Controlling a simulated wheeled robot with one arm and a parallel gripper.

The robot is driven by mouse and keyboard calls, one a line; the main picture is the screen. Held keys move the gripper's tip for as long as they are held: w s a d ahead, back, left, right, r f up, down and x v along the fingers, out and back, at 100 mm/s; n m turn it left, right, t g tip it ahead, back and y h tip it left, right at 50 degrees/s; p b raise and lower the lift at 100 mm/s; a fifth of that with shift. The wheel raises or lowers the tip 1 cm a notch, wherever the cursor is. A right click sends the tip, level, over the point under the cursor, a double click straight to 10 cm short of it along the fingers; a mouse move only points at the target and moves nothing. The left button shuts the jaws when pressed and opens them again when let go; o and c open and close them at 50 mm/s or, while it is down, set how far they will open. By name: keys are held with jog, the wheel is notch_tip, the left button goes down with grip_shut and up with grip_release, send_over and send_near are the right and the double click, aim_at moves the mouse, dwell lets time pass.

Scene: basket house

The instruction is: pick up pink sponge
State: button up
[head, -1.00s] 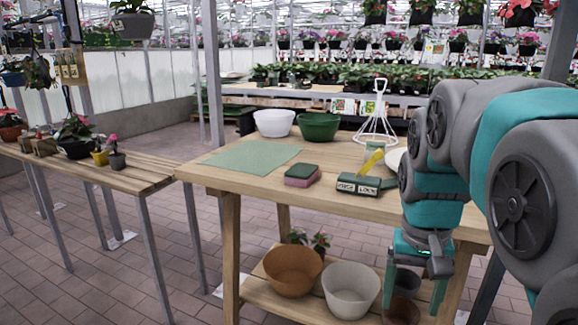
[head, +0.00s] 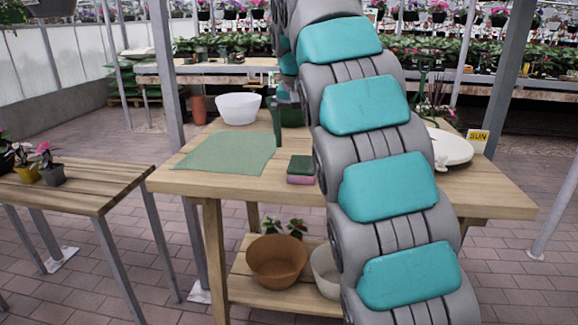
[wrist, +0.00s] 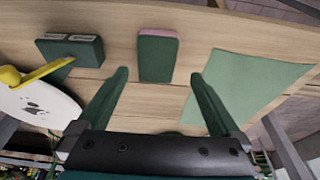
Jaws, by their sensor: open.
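The pink sponge (head: 300,179) lies on the wooden table beside my arm's left edge in the head view. It has a dark green top and a pink side. In the wrist view the sponge (wrist: 158,57) lies just beyond and between my fingertips, clear of both. My gripper (wrist: 160,76) is open and empty, its two green fingers spread wider than the sponge. In the head view one green finger shows above the table behind the sponge, and my arm hides most of the gripper.
A green mat (head: 225,152) lies left of the sponge. A white bowl (head: 238,108) stands behind it. A dark green block (wrist: 71,55), a yellow-handled tool (wrist: 10,76) and a white plate (wrist: 35,108) lie on the sponge's other side. Bare wood surrounds the sponge.

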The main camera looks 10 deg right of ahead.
aim_at(302, 164)
jog(key=shift+x, duration=1.3)
jog(key=shift+w+d+x, duration=0.1)
jog(key=shift+d+x, duration=0.05)
jog(key=shift+x, duration=1.1)
jog(key=shift+w+d+x, duration=0.15)
jog(key=shift+x, duration=1.1)
jog(key=shift+f, duration=0.2)
jog(key=c, duration=1.2)
jog(key=shift+o, duration=0.2)
jog(key=shift+r, duration=0.15)
jog(key=shift+r, duration=1.85)
jog(key=s+d+b, duration=0.1)
jog(key=s+d, duration=0.2)
jog(key=s, duration=0.4)
jog(key=s+d+r+b, duration=0.1)
jog(key=s+d, duration=0.2)
jog(key=s, duration=0.4)
jog(key=shift+s+r, duration=0.25)
jog(key=shift+s, duration=0.15)
jog(key=shift+d, duration=0.1)
